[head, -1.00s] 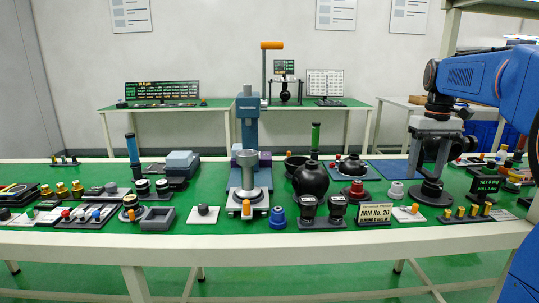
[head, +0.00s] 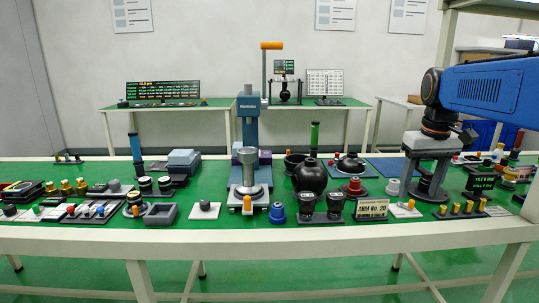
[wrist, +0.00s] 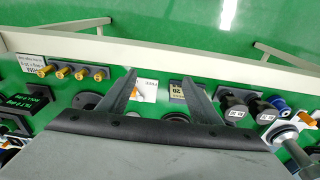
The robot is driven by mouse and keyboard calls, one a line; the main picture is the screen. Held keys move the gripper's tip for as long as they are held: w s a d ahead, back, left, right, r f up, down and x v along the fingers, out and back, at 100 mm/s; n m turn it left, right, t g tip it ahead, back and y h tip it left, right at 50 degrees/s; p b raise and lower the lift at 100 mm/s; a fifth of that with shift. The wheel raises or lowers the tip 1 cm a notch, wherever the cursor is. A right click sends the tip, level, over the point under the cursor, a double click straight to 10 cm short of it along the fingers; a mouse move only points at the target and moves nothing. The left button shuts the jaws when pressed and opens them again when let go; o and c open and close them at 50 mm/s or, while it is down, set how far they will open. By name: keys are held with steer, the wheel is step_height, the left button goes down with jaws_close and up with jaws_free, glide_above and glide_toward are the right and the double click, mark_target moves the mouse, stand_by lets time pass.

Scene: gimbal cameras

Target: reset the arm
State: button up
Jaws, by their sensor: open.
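My gripper (head: 425,178) hangs at the right of the head view, below my blue arm, pointing down over the green bench (head: 225,207). Its two grey fingers are spread apart with nothing between them. In the wrist view my gripper (wrist: 163,86) also shows open, its fingers reaching over the bench's front part. A white plate with an orange lever (head: 405,209) lies below and in front of it. The sign reading ARM No. 20 (head: 372,209) stands to the left of that plate. The exact height of the fingertips above the bench is hard to tell.
A press with a grey cup (head: 249,170) stands mid-bench. A black round vessel (head: 310,177) and two black knobs stand right of it. Brass pegs (head: 462,207) stand at the right front. A shelf post (head: 447,40) rises at the right. Small fixtures crowd the bench.

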steer(key=s+a+f+t, duration=0.1)
steer(key=s+a+f, duration=0.4)
steer(key=s+f, duration=0.3)
steer(key=s+a+f+t, duration=0.2)
steer(key=s+a+f, duration=0.2)
steer(key=s+f, duration=0.4)
steer(key=s, duration=0.6)
steer(key=shift+s+a+f+t, duration=0.3)
steer(key=shift+a+f, duration=0.1)
